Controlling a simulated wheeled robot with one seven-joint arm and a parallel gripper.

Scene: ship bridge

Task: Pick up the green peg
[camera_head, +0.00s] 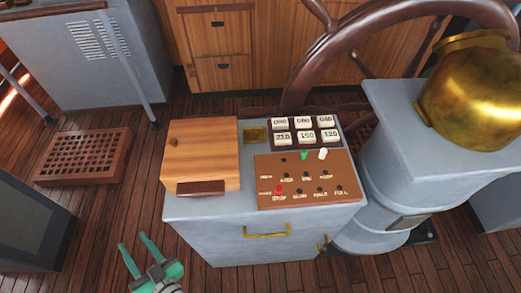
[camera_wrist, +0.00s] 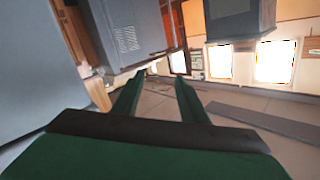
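The green peg (camera_head: 304,154) stands in the upper part of a brown peg board (camera_head: 262,173), on top of a grey cabinet (camera_head: 240,237). A white peg (camera_head: 323,154) is just right of it, and a red peg (camera_head: 278,190) is at the board's lower left. My gripper (camera_head: 136,247) is at the lower left in the head view, in front and left of the cabinet, apart from the pegs. Its two green fingers are spread with nothing between them. The fingers also show in the wrist view (camera_wrist: 155,100), pointing at the room; no peg is visible there.
A wooden box (camera_head: 203,150) lies left of the board. White labelled blocks (camera_head: 303,137) sit in a dark rack behind it. A small brass piece (camera_head: 255,135) is beside the rack. The ship's wheel (camera_head: 345,45) and brass binnacle (camera_head: 470,90) rise behind and right.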

